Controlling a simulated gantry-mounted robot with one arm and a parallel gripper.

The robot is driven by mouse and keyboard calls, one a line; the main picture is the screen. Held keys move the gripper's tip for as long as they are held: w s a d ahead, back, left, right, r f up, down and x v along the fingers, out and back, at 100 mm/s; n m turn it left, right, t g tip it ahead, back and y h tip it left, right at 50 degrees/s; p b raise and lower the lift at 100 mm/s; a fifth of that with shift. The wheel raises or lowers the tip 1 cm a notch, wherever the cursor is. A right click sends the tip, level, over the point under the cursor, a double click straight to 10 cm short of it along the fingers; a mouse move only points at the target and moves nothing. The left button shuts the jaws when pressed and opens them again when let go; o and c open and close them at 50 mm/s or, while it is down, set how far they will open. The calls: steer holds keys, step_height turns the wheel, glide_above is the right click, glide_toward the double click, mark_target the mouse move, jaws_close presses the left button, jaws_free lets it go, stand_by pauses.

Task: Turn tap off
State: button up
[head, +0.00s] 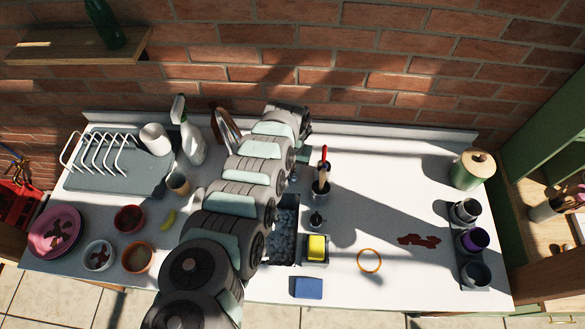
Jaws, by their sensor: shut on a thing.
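My gripper (304,128) is at the far end of the arm, near the counter's back edge and to the right of the arch. It points away from the camera, so its fingertips are mostly hidden. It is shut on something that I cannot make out. The sink basin (284,240), with grey bubbles or water in it, shows to the right of my arm; its left part is covered.
A spray bottle (190,135) and dish rack (110,165) stand left of the tap. A utensil holder (321,187), a yellow sponge (317,245) and a blue block (308,288) are right of the arm. The counter farther right is mostly free, with a red-brown stain (418,240).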

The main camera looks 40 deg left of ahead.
steer(key=shift+m, duration=0.3)
jaws_close()
steer(key=m, duration=0.3)
steer(key=shift+a+m, duration=0.25)
steer(key=shift+m, duration=0.15)
steer(key=m+b, duration=0.1)
steer(key=m, duration=0.2)
steer(key=shift+a+f+m, duration=0.1)
steer(key=shift+a+m, duration=0.05)
steer(key=shift+m, duration=0.15)
steer(key=m, duration=0.1)
steer(key=m+b, duration=0.1)
steer(key=m, duration=0.2)
steer(key=shift+a, duration=0.25)
steer(key=shift+w+a+m+b, duration=0.15)
steer(key=shift+m+b, duration=0.45)
steer(key=shift+m, duration=1.5)
steer(key=o, duration=0.6)
jaws_free()
